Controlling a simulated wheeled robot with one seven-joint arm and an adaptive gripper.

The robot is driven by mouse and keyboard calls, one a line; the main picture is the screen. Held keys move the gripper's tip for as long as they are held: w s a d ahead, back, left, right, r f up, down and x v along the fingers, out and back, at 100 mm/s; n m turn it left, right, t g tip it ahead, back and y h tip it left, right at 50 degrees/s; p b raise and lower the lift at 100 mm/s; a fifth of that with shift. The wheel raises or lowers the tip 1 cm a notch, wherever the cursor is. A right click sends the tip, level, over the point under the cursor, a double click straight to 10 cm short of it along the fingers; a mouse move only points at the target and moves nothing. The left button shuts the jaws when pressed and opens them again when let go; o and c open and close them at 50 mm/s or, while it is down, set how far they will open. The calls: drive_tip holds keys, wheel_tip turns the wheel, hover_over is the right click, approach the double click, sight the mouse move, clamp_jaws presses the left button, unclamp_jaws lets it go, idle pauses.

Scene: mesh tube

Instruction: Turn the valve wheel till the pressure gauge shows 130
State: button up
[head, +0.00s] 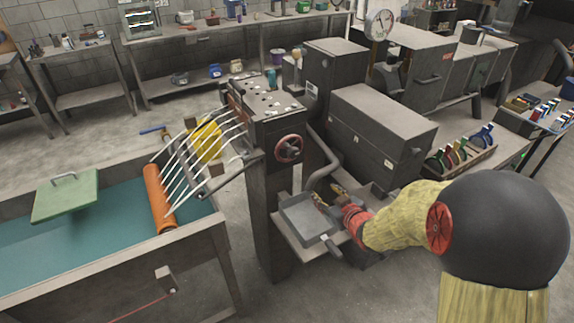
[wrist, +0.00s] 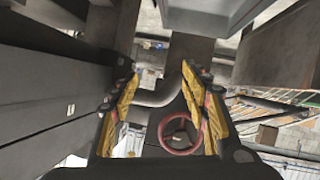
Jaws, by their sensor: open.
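The red valve wheel (head: 289,149) is on the front of a dark machine column, with its spokes visible. It also shows in the wrist view (wrist: 180,152), low between my fingers and close to the right one. My gripper (head: 328,197) is open and empty, below and right of the wheel and apart from it, over a grey tray. In the wrist view its yellow-padded fingers (wrist: 160,78) are spread wide. The round white pressure gauge (head: 379,24) stands at the top, behind the machine. Its reading is too small to tell.
A grey tray (head: 299,208) on a shelf lies under my gripper. A curved pipe (head: 325,160) runs right of the wheel. White rods and an orange roller (head: 159,198) are left. Large grey cabinets (head: 380,125) stand right.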

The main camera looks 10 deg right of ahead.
sight(295, 154)
drive_tip(key=w+a+r+n+t+y, duration=0.15)
drive_tip(key=a+r+t+y, duration=0.35)
drive_tip(key=r, duration=0.6)
drive_tip(key=shift+n+g+h, duration=0.45)
drive_tip(key=shift+g+h, duration=0.05)
drive_tip(key=shift+g, duration=0.1)
drive_tip(key=shift+a+b+x, duration=0.25)
drive_tip(key=shift+b+x, duration=0.2)
drive_tip(key=shift+x, duration=1.5)
drive_tip(key=shift+a+b+x, duration=0.25)
drive_tip(key=shift+b+x, duration=0.2)
drive_tip(key=shift+x, duration=1.45)
drive_tip(key=shift+s+f, duration=0.15)
drive_tip(key=shift+c, duration=0.6)
drive_tip(key=c, duration=1)
drive_tip(key=shift+c, duration=0.2)
